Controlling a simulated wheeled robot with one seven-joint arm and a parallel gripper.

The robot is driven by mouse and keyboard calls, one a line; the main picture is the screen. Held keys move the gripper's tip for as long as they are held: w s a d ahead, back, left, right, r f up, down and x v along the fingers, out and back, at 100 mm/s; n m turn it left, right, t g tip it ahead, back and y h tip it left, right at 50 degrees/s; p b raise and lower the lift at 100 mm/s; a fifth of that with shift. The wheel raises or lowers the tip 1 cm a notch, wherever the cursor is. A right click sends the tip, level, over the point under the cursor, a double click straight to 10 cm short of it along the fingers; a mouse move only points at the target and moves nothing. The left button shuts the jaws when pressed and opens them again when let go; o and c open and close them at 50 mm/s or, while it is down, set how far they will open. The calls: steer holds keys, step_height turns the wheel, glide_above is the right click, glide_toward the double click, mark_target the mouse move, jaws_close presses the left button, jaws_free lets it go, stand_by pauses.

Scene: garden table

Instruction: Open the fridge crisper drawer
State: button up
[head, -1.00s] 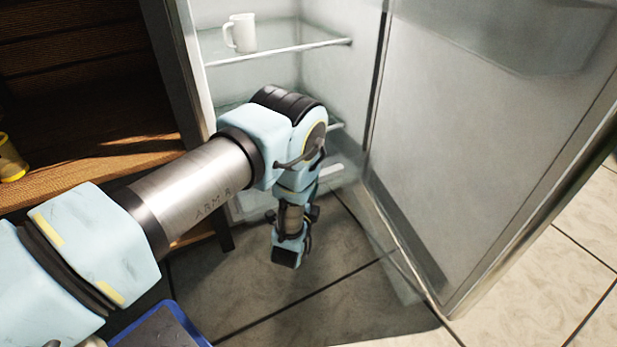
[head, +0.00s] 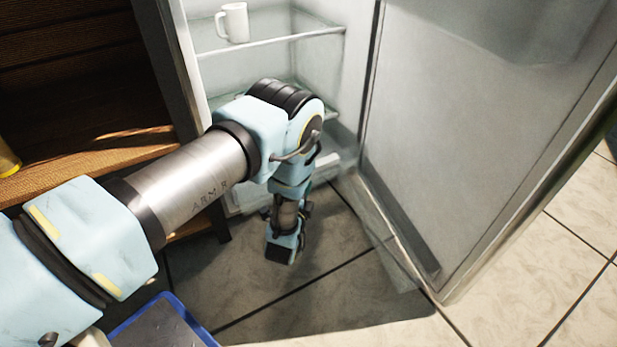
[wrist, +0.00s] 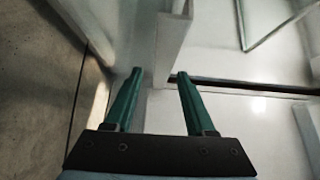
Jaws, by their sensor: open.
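The white fridge (head: 290,20) stands open. Low inside it, a white edge (head: 325,168) that looks like part of the crisper drawer shows beside my arm, which hides most of it. How far the drawer is out cannot be told. In the head view my wrist hangs low in front of the fridge, and the fingers are not visible. In the wrist view my gripper (wrist: 159,78) is open, its two green fingers apart with nothing held. A white upright piece (wrist: 171,45), perhaps the drawer's handle or front, lies just beyond the fingertips, between them. Contact cannot be told.
The open fridge door (head: 460,150) stands on the right. A white mug (head: 235,22) is on the upper glass shelf (head: 270,42). A wooden shelf unit (head: 90,155) is on the left. A blue-rimmed tray (head: 160,328) is at lower left. Tiled floor (head: 345,300) lies clear in front.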

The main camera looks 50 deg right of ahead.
steer(key=p+v, duration=0.3)
steer(key=v, duration=0.6)
steer(key=shift+a, duration=0.2)
